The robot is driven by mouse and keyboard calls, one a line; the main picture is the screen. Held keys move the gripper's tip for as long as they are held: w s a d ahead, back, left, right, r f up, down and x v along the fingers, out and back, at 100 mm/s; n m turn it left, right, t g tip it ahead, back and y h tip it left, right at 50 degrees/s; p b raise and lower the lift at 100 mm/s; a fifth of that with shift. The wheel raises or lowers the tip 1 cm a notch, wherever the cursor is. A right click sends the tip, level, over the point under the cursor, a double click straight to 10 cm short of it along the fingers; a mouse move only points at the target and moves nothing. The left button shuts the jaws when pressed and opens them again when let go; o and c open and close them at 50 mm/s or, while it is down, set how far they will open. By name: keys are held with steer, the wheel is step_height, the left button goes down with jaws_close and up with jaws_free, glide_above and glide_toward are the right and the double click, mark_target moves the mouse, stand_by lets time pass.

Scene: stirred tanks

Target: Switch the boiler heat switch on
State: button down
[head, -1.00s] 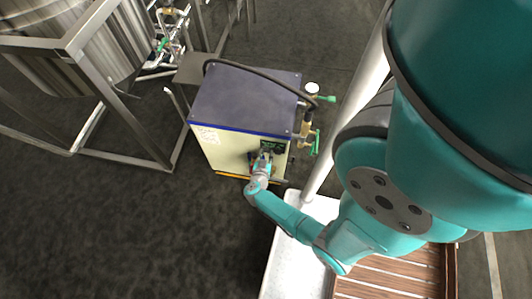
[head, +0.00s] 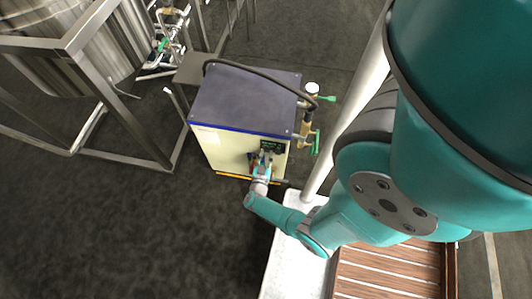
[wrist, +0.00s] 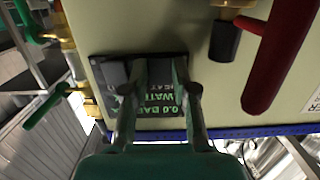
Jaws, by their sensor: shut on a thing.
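The boiler (head: 225,150) is a cream box with a blue-edged purple top, standing on the dark floor. Its small black control panel (wrist: 145,110) is on the front face and appears upside down in the wrist view, with green lettering for bar, water and heat. My gripper (head: 262,160) is at this panel. In the wrist view its two fingers (wrist: 158,72) reach over the panel and are shut on a small dark part between them, apparently the heat switch. The fingers hide most of it, so I cannot tell its position.
A red handle (wrist: 275,60) and a black-ended brass fitting (wrist: 225,38) stick out beside the panel. Green-handled valves (head: 315,140) are on the boiler's right side. A metal tank frame (head: 120,100) stands left. Open floor (head: 130,230) lies in front.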

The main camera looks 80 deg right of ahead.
steer(key=shift+s, duration=0.1)
steer(key=c, duration=1.2)
jaws_free()
steer(key=shift+a, duration=0.1)
steer(key=a+r, duration=0.1)
steer(key=a, duration=1)
steer(key=shift+s+a+r, duration=0.3)
steer(key=shift+s+a, duration=0.05)
steer(key=shift+s, duration=0.05)
steer(key=shift+r, duration=0.1)
